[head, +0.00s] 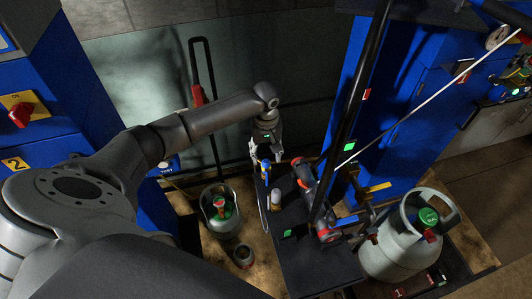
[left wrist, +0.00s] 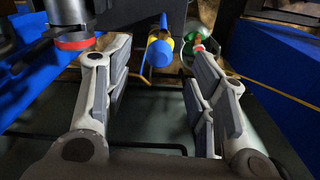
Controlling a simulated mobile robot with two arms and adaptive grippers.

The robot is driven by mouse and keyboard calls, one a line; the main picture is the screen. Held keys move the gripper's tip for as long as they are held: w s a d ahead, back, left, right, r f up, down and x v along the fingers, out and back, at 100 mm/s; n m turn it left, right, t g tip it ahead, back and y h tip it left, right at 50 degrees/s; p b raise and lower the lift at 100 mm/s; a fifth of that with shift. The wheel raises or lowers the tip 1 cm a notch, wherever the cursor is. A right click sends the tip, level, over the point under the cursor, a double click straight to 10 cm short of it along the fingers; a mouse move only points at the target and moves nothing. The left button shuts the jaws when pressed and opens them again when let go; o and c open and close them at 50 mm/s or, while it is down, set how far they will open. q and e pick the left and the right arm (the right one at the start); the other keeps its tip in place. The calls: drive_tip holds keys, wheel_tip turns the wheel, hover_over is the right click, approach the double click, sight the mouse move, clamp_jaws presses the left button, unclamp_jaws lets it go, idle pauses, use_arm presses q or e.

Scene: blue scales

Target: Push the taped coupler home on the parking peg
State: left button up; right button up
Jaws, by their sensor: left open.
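The taped coupler (head: 265,166), blue with yellow, is at the left edge of a dark cart or stand. In the left wrist view, the blue and yellow coupler (left wrist: 160,52) lies beyond and between my spread fingers, with no visible contact. A blue round end faces the camera. I cannot make out the parking peg separately, nor how far the coupler is seated. My left gripper (head: 266,154) is open just above and behind the coupler; its fingers also show in the left wrist view (left wrist: 161,58).
Gas cylinders stand on the left (head: 220,211) and right (head: 388,255). A blue cabinet (head: 424,98) rises at right. A black pole (head: 355,92) slants over the stand.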

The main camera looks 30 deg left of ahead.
use_arm(q)
drive_tip(key=shift+r, duration=1.35)
